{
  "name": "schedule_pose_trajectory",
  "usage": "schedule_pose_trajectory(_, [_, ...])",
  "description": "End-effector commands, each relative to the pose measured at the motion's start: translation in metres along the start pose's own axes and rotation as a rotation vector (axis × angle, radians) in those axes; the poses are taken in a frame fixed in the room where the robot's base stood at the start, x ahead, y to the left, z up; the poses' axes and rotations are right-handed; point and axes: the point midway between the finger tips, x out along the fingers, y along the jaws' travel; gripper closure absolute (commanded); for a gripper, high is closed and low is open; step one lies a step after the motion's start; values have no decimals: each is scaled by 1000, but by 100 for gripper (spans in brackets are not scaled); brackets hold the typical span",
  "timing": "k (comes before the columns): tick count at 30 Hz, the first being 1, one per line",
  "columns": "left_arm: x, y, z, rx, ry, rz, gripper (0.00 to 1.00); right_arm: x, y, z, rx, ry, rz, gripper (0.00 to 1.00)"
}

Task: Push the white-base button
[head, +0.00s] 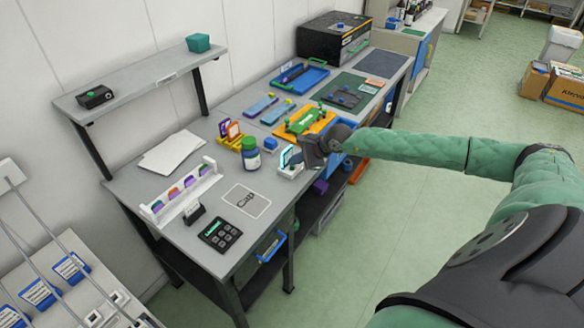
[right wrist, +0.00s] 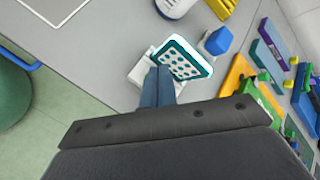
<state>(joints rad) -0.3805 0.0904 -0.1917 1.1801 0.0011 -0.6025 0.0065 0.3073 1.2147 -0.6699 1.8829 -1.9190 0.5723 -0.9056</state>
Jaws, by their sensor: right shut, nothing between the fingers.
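A small device with a white base (head: 290,172) and a tilted teal-edged panel stands near the table's front edge in the head view. In the right wrist view its white base (right wrist: 138,74) lies at the fingertips, and the dotted panel (right wrist: 184,58) rises beside them. I cannot make out a separate button; the fingers cover part of the base. My right gripper (head: 303,158) is shut and empty, right at the device in the head view. Its closed fingers (right wrist: 160,73) point onto the base in the wrist view; whether they touch it I cannot tell. My left gripper is not in view.
A green-capped bottle (head: 250,154) stands left of the device. A blue block (head: 270,144) and an orange tray (head: 326,118) are behind it. A white rack (head: 182,193) stands further left.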

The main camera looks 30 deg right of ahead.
Motion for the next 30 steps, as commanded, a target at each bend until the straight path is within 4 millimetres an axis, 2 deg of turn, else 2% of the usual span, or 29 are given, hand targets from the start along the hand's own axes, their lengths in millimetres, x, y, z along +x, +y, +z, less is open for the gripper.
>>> schedule_pose_trajectory(30, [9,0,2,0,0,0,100,5,4,-4,0,0,0,100])
